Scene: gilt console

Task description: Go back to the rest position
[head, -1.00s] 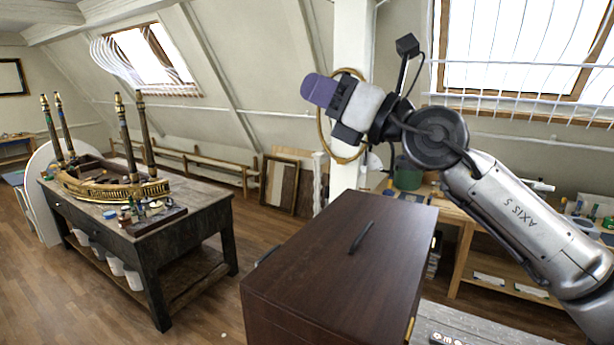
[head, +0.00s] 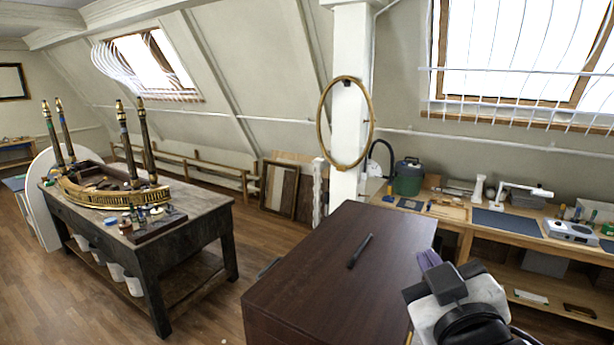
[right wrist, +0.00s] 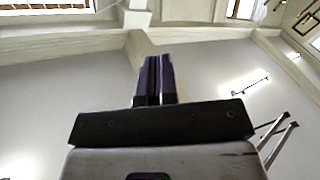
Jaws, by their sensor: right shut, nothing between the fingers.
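My right gripper (head: 430,262) is low at the right of the head view, beside the right edge of the dark brown cabinet (head: 330,285). Its purple fingers point up and away from me. In the right wrist view its two fingers (right wrist: 154,80) are together with nothing between them, against a pale wall and ceiling beams. My left gripper is in neither view.
A dark pen-like stick (head: 360,250) lies on the cabinet top. A worktable (head: 205,210) with an upturned gilt console (head: 110,193) stands at the left. A bench (head: 500,222) with tools runs along the right wall. An oval frame (head: 322,125) hangs on the white post.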

